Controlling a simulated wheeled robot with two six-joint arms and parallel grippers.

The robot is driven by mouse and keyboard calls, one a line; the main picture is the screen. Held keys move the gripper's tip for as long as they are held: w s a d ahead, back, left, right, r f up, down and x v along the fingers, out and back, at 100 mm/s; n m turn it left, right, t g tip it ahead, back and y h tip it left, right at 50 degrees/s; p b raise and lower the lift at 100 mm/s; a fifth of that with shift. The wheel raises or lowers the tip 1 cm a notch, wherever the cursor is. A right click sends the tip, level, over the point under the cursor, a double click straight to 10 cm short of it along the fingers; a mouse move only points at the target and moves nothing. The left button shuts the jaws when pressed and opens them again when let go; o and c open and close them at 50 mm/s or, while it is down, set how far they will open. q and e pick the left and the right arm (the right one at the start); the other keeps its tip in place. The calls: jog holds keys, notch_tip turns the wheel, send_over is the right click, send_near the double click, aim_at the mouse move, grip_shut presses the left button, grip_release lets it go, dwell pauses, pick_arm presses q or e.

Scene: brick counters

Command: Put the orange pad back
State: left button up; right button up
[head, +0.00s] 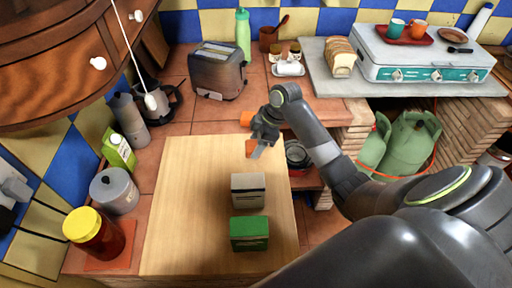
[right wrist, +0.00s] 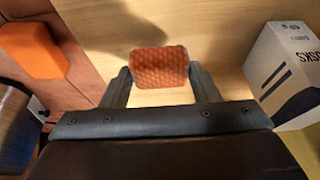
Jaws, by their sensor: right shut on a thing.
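My right gripper (head: 254,152) is over the right edge of the wooden board, shut on an orange pad (head: 250,148). In the right wrist view the pad (right wrist: 160,67) has a dimpled surface and sits between the two fingertips (right wrist: 160,80), above the light wood. A second, smooth orange block (right wrist: 33,50) lies on the tiles at the left of that view. It also shows behind the gripper in the head view (head: 246,118), partly hidden by it. My left gripper is not in view.
On the wooden board (head: 185,200) stand a pale box (head: 248,190) and a green box (head: 249,234); the board's left side is clear. A toaster (head: 217,71) stands behind. A yellow-lidded jar (head: 93,233), grey canister (head: 114,191) and green carton (head: 118,150) line the left.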

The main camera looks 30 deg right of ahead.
notch_tip(320, 180, down, 2)
jog(key=shift+f, duration=0.4)
jog(key=shift+f, duration=0.1)
jog(key=o, duration=1)
jog(key=shift+o, duration=0.2)
jog(key=b+v, duration=0.1)
jog(key=v, duration=1.1)
jog(key=shift+r+b, duration=0.2)
jog(key=shift+b, duration=0.15)
